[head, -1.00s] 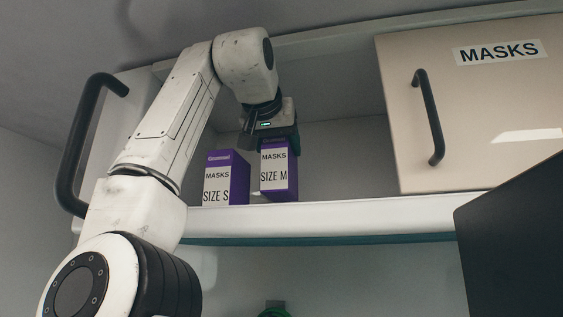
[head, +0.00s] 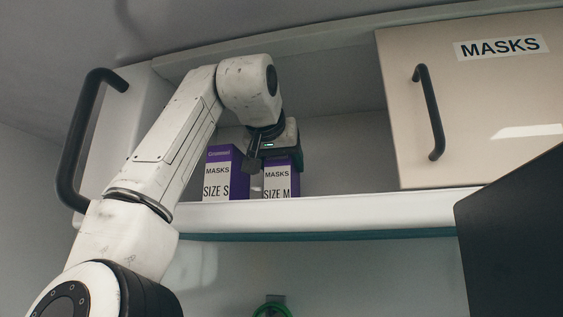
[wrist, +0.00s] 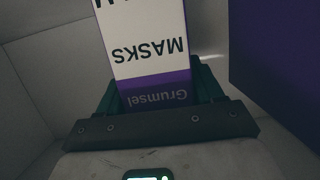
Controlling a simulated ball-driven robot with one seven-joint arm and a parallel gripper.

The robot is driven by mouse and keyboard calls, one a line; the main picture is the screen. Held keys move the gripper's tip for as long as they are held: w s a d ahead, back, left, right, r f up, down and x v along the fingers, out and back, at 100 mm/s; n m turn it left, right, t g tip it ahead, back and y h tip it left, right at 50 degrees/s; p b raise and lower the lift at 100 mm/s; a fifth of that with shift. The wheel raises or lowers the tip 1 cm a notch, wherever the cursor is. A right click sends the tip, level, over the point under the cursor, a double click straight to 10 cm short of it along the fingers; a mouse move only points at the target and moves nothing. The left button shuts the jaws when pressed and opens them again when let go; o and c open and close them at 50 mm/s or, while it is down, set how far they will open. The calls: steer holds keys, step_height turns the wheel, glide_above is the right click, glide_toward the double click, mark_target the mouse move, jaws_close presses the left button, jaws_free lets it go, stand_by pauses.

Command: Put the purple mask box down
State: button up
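The purple and white mask box marked SIZE M (head: 277,183) is upright inside the open cupboard. My gripper (head: 273,163) comes from above and is shut on its upper part. In the wrist view the box's white face and purple top band (wrist: 150,60) show between the two fingers (wrist: 157,92), upside down. The front lip of the shelf hides the box's bottom edge, so I cannot tell whether it touches the shelf. A similar box marked SIZE S (head: 217,180) stands just to the left, with a small gap.
The shelf's white front edge (head: 330,207) runs below the boxes. A beige door labelled MASKS (head: 480,110) with a black handle (head: 429,112) covers the right side. Another black handle (head: 80,140) is at the left. Room shows right of the held box.

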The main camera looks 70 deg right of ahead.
steer(key=o, duration=0.4)
steer(key=shift+r, duration=0.2)
steer(key=b+v, duration=0.1)
steer(key=v, duration=1.1)
